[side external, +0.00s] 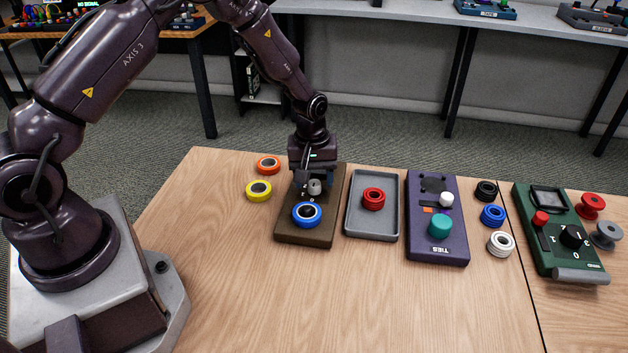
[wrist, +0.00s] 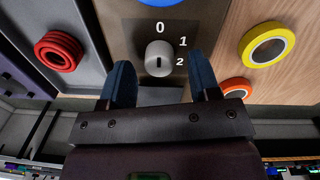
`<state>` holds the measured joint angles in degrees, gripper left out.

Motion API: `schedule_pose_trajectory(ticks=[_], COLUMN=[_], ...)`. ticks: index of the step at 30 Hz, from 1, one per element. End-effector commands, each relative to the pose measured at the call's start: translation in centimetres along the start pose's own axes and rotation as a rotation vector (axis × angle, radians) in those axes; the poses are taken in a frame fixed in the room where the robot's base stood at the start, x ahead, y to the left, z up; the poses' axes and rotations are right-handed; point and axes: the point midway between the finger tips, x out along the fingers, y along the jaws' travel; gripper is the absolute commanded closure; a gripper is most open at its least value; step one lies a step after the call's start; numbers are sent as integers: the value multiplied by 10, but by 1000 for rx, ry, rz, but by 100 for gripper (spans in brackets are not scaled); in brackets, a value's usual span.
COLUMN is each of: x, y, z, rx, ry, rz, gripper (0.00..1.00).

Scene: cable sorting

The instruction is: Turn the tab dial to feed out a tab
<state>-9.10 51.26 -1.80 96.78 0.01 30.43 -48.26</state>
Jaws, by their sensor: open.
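The tab dial is a small light grey knob (wrist: 159,54) on a brown board (side external: 304,237). The numbers 0, 1 and 2 are printed around it, and a short dark mark shows on its face. In the side view the knob (side external: 315,187) sits just behind a blue ring (side external: 307,214) on the same board. My gripper (wrist: 161,62) is open, with its blue fingers pointing at the board. In the wrist view the knob lies between the fingertips, with a gap on each side. I see no tab sticking out; my gripper hides part of the board's far end.
Yellow (side external: 258,190) and orange (side external: 268,165) rolls lie left of the board. A grey tray (side external: 350,220) with a red coil (side external: 373,198) stands close on its right. Further right are a purple TIES box (side external: 437,250) and a green device (side external: 550,255).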

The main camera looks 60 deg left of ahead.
Motion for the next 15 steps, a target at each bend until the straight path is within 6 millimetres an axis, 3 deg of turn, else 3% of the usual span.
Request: schedule_pose_trajectory(ticks=[4, 13, 15], x=[10, 12, 12], y=[0, 0, 0], z=[0, 0, 0], rx=[0, 0, 0], ry=[0, 1, 1], rz=[0, 1, 1], gripper=[44, 44, 60])
